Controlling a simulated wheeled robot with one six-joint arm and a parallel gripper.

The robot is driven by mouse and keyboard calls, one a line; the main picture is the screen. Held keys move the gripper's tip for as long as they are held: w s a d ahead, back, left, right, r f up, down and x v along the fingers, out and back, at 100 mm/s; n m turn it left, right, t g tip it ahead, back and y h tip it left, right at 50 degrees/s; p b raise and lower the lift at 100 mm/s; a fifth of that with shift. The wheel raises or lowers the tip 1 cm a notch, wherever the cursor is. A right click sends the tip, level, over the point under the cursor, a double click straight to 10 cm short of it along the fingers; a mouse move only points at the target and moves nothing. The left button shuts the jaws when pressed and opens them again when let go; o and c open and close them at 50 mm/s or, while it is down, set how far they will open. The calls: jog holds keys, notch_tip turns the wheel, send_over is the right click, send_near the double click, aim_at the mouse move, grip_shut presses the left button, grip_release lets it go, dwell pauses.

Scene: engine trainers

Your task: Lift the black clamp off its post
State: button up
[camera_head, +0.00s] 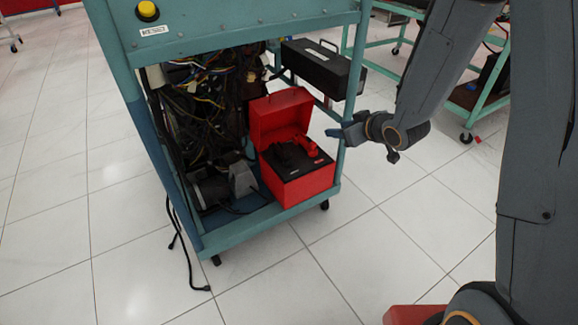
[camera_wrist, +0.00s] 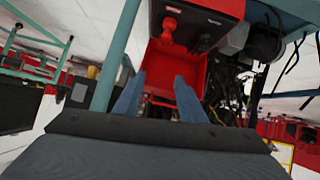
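The black clamp (camera_head: 283,156) appears as a dark shape on the dark top panel of the open red box (camera_head: 312,186). It blends into the panel, so its post cannot be made out. A red clamp (camera_head: 302,141) stands beside it; in the wrist view a red upright part (camera_wrist: 168,30) shows on the panel.
The box stands on the lower shelf (camera_head: 240,232) of a teal engine trainer. A wiring bundle (camera_head: 205,110) and a grey motor (camera_head: 225,185) are left of it. A black case (camera_head: 315,68) sits above and behind. A frame post is close to my gripper.

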jog(key=w+a+f+n+y+b, duration=0.2)
jog(key=w+a+f+y+b, duration=0.15)
jog(key=a+f+b, duration=0.35)
jog(key=n+y+b, duration=0.1)
jog(key=y+b, duration=0.4)
jog(key=b, duration=0.1)
send_near(289, 153)
jog(key=shift+w+a+f, duration=0.1)
jog(key=shift+w+a, duration=0.2)
jog(key=shift+w, duration=0.25)
jog(key=shift+w+a+f, duration=0.1)
jog(key=shift+w+a, duration=0.15)
jog(key=shift+w, duration=0.25)
jog(key=shift+s+a+f+n+y+b, duration=0.3)
jog(key=shift+f+y+b, duration=0.2)
jog(key=shift+b, duration=0.3)
jog(key=b+x, duration=0.3)
jog(key=x, duration=0.5)
jog(key=shift+s+r+b, duration=0.1)
jog(key=shift+b, duration=0.3)
grip_shut()
